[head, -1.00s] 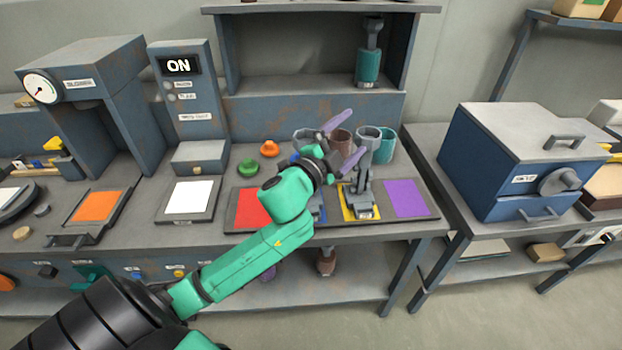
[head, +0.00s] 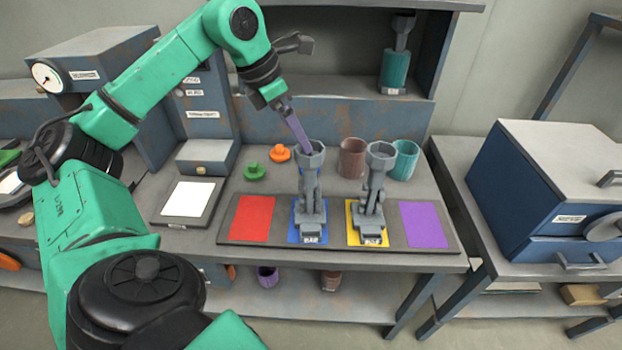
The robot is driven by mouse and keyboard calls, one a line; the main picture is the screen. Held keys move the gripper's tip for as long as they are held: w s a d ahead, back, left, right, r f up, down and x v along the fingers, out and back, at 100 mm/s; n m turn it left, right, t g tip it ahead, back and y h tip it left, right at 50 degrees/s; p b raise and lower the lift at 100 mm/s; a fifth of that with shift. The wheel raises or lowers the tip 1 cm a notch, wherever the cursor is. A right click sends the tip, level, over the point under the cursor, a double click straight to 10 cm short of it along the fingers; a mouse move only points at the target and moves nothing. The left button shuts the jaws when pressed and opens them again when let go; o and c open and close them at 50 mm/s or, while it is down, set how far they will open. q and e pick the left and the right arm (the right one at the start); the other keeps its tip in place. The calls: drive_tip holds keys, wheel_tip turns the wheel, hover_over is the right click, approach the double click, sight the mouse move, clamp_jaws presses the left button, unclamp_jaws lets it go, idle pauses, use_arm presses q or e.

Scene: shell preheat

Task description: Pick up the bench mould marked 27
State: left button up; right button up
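Two grey moulds with cup-like tops stand upright on the mat (head: 340,246). One mould (head: 311,206) is on the blue square, the other (head: 374,195) on the yellow square. Each has a small label at its foot, too small to read surely, so I cannot tell which is marked 27. My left gripper (head: 298,132) points down at the top of the mould on the blue square. One purple finger shows clearly, its tip at or just behind the cup's rim. I cannot tell whether it touches, or whether the gripper is open. My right gripper is not in view.
The red (head: 252,218) and purple (head: 424,224) squares are bare. A brown cup (head: 352,158) and a teal cup (head: 404,160) stand behind. Green (head: 255,172) and orange (head: 280,153) knob-like pieces lie left of them. A blue oven (head: 535,190) stands right. A shelf (head: 437,60) overhangs the bench.

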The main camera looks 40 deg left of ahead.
use_arm(q)
drive_tip(key=x, duration=0.2)
drive_tip(key=p+x, duration=0.1)
drive_tip(key=x, duration=0.3)
drive_tip(key=shift+w+d+f+p, duration=0.2)
drive_tip(key=shift+w+p, duration=0.1)
drive_tip(key=shift+w, duration=0.1)
drive_tip(key=shift+w+f, duration=0.15)
drive_tip(key=shift+f, duration=0.1)
drive_tip(key=shift+r, duration=0.1)
clamp_jaws()
